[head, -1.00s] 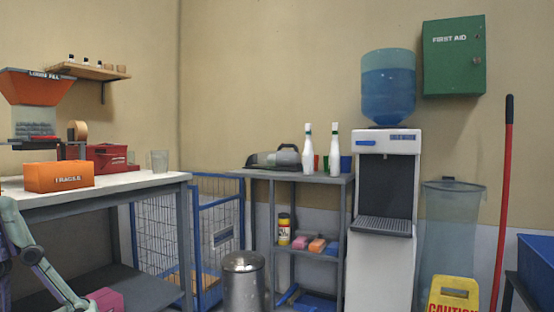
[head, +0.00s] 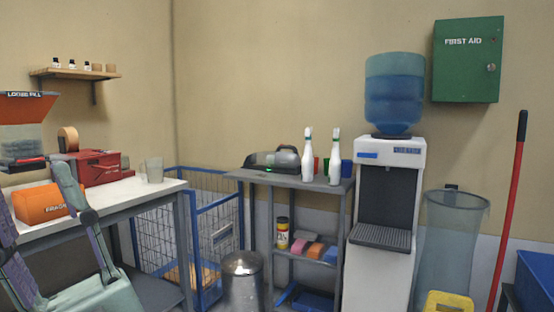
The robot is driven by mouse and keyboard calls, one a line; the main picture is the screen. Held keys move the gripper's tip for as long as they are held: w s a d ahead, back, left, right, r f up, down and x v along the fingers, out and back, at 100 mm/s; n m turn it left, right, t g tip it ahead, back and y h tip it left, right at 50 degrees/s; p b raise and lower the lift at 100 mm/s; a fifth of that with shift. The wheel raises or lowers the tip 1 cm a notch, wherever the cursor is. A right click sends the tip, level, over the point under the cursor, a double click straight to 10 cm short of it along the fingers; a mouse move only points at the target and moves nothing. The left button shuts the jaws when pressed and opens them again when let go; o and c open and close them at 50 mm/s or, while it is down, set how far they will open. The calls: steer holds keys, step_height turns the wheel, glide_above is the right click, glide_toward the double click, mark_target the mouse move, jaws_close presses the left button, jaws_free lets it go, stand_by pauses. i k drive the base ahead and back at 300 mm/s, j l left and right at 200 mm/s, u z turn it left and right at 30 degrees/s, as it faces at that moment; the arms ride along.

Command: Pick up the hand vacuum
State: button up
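The hand vacuum (head: 286,158), a grey body with a dark top and a darker front part to its left, lies on the top of a grey metal shelf unit (head: 238,176) in the head view. A small green spot shows near its left end. My gripper is out of view.
A water cooler (head: 386,200) stands right of the shelf unit. A metal bin (head: 243,285) and a blue wire cage (head: 208,235) stand in front and left. A workbench (head: 130,194) is at left.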

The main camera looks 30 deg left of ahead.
mark_target(283, 160)
steer(key=i+j, duration=0.2)
steer(key=i, duration=0.45)
steer(key=i+j, duration=0.2)
steer(key=i, duration=0.45)
steer(key=i+j+u, duration=0.1)
steer(key=i, duration=0.55)
steer(key=i+j, duration=0.2)
steer(key=i, duration=0.45)
steer(key=i+j, duration=0.15)
steer(key=i, duration=0.5)
